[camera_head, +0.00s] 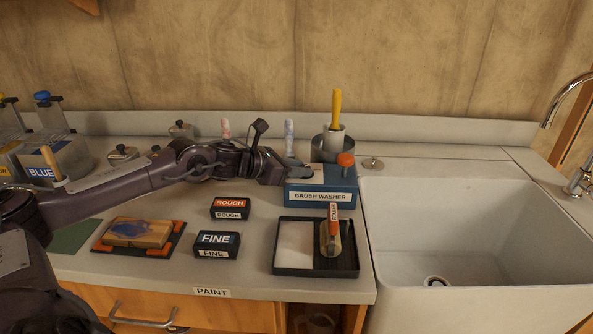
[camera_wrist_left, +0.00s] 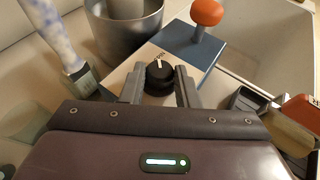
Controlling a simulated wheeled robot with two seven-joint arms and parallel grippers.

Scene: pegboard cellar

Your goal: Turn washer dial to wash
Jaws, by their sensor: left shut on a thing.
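The brush washer (camera_head: 330,196) is a blue box with a white label on its front, an orange knob (camera_head: 346,160) on top and a metal pot (camera_head: 322,148) behind. In the left wrist view its dial (camera_wrist_left: 158,80) is a black round knob with a white pointer mark, set on a pale panel (camera_wrist_left: 148,52). Small lettering by the dial is too small to read surely. My left gripper (camera_head: 305,172) reaches over the washer's left side. In the left wrist view its fingers (camera_wrist_left: 159,71) are closed on either side of the dial. The right gripper is out of view.
A white sink (camera_head: 450,225) lies right of the washer. A black tray (camera_head: 285,270) with a roller (camera_head: 331,230) sits in front. ROUGH (camera_head: 231,207) and FINE (camera_head: 217,244) blocks stand left. A brush (camera_wrist_left: 72,50) stands close to the left gripper.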

